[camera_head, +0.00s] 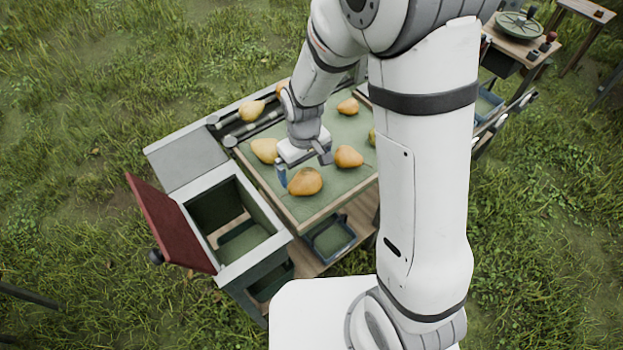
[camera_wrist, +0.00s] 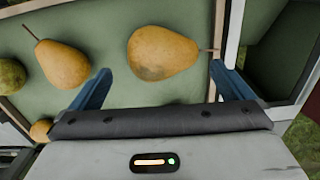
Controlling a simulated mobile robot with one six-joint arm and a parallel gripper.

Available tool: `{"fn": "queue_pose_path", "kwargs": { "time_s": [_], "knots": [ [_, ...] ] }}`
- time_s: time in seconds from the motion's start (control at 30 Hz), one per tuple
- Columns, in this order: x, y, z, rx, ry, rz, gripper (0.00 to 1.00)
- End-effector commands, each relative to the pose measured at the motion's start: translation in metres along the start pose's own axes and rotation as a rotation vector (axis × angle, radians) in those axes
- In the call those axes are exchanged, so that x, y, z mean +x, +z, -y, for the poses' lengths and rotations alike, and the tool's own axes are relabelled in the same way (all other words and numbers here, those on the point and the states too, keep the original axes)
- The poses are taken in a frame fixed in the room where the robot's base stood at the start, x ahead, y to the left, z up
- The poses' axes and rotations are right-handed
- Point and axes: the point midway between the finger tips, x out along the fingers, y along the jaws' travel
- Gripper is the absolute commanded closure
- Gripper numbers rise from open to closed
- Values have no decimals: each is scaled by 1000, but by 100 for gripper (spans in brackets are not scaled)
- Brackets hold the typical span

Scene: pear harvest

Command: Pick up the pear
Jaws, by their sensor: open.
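A plump yellow-orange pear (camera_head: 305,181) lies on its side on the green tabletop (camera_head: 318,211) near its front left corner. In the wrist view this pear (camera_wrist: 163,52) lies ahead of the gap between my fingers, its stem pointing right towards the right finger. My gripper (camera_head: 303,166) is open and empty, over the tabletop just behind the pear. Both blue fingers show in the wrist view (camera_wrist: 162,85), apart from each other, with bare green surface between their tips. Whether a finger touches the pear's stem I cannot tell.
Another pear (camera_head: 348,156) lies to the right, and one (camera_head: 265,150) lies left behind my gripper. Several more pears lie farther back. An open bin (camera_head: 260,251) with a raised red lid (camera_head: 172,224) adjoins the table's left side. A blue crate (camera_head: 331,238) sits below.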

Motion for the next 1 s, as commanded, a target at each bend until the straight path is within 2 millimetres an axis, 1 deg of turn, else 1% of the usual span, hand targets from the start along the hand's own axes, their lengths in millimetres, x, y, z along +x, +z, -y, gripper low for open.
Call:
{"fn": "queue_pose_path", "kwargs": {
  "time_s": [0.1, 0.27, 0.5, 0.6, 0.73, 0.93, 1.0],
  "knots": [
    [12, 1, 0, 0, -1, 3, 0],
    [23, 2, 2, 0, -1, 4, 0],
    [53, 2, 5, 0, -1, 5, 0],
    [62, 2, 5, 0, 0, 3, 0],
    [66, 1, 5, 0, 0, 0, 0],
    [67, 1, 5, 0, 0, -1, 0],
    [67, 1, 5, -1, 0, -1, 5]
  ]
}}
